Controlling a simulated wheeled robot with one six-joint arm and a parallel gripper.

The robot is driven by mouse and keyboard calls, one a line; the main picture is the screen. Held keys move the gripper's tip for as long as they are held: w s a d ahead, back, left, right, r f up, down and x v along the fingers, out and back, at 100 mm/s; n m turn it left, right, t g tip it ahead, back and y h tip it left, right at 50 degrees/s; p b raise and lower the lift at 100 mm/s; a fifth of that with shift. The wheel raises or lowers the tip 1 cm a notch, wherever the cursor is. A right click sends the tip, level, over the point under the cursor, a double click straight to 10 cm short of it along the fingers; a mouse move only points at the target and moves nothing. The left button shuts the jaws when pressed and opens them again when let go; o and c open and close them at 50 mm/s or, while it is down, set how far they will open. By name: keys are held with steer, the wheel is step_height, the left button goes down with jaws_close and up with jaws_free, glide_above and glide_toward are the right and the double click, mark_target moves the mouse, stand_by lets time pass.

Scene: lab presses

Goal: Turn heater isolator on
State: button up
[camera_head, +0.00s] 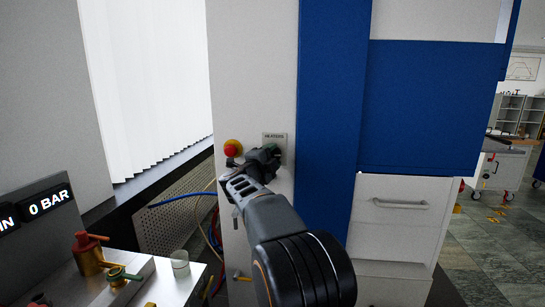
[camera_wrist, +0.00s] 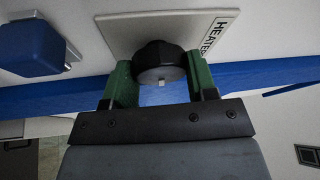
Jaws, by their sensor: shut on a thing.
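The heater isolator is a round black knob (camera_wrist: 160,60) with a small pale mark on its rim. It sits on a light grey plate (camera_wrist: 117,35) whose partly visible label starts with "HEATE". In the head view the plate (camera_head: 275,138) reads "HEATERS" on the pale panel. My gripper (camera_wrist: 160,76) is shut on the knob, with one green finger on each side of it. In the head view my gripper (camera_head: 268,155) is at the plate and hides the knob.
A blue column (camera_head: 333,100) stands to the right.

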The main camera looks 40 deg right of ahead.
steer(key=shift+r+m, duration=0.2)
steer(key=shift+m, duration=0.5)
steer(key=o, duration=0.9)
steer(key=shift+f, duration=0.1)
steer(key=v, duration=1.3)
steer(key=shift+a+b, duration=0.35)
steer(key=shift+a, duration=0.05)
steer(key=shift+s, duration=0.15)
